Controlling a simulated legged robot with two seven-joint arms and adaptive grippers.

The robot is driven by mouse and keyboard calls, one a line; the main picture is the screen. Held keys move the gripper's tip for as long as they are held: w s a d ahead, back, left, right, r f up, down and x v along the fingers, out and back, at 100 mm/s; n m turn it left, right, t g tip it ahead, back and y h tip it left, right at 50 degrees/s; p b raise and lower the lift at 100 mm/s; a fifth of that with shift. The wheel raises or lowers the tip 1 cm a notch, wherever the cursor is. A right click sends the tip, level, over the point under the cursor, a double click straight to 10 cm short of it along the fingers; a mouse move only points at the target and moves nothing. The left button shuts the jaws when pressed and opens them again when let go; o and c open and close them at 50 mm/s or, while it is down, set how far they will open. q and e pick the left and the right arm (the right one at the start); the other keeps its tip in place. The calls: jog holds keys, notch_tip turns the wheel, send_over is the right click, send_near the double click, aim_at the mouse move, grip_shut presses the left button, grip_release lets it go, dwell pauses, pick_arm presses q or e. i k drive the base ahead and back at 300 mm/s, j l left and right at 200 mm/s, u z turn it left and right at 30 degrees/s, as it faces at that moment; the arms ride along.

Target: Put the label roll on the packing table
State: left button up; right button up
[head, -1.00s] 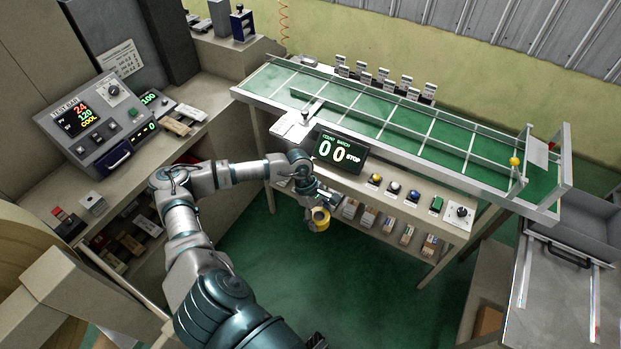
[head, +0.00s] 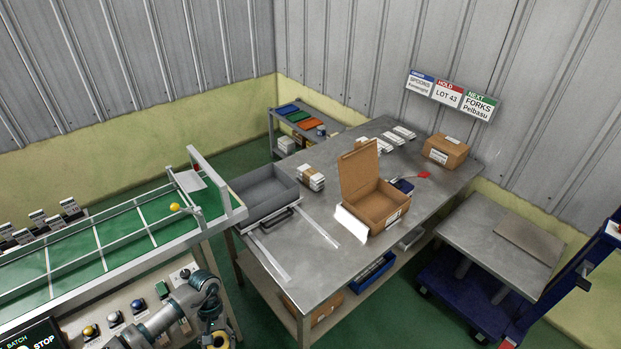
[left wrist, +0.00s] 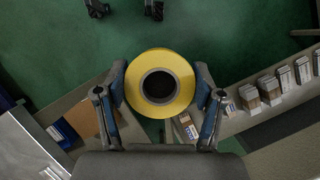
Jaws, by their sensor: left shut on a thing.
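The label roll is a yellow ring with a dark round core. In the left wrist view the label roll (left wrist: 160,57) sits between the two fingers of my left gripper (left wrist: 161,95), which is shut on its sides. In the head view my left gripper (head: 213,327) is at the bottom edge, beside the conveyor's right end, with a little yellow of the roll showing and the rest cut off. The packing table (head: 305,268) is a grey metal table in the middle, right of my gripper and apart from it. My right gripper is not in view.
On the table stand an open brown carton (head: 376,205), a grey tray (head: 262,193), a closed brown box (head: 445,151) and white stacks. The table's near front corner is bare. The green conveyor (head: 125,232) is at left, a blue cart (head: 470,291) at right.

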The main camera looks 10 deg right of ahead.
aim_at(426, 181)
jog(key=i+l+z, duration=0.2)
jog(key=z, duration=0.2)
jog(key=i+l+z, duration=0.25)
jog(key=z, duration=0.15)
jog(key=i+l+z, duration=0.25)
jog(key=z, duration=0.15)
jog(key=i+l+z, duration=0.1)
jog(key=i+z, duration=0.15)
jog(key=z, duration=0.15)
jog(key=i+l, duration=0.1)
jog(key=i, duration=0.45)
jog(key=i+u, duration=0.15)
jog(key=i, duration=0.45)
jog(key=i+l, duration=0.2)
jog(key=i, duration=0.35)
jog(key=j+u, duration=0.05)
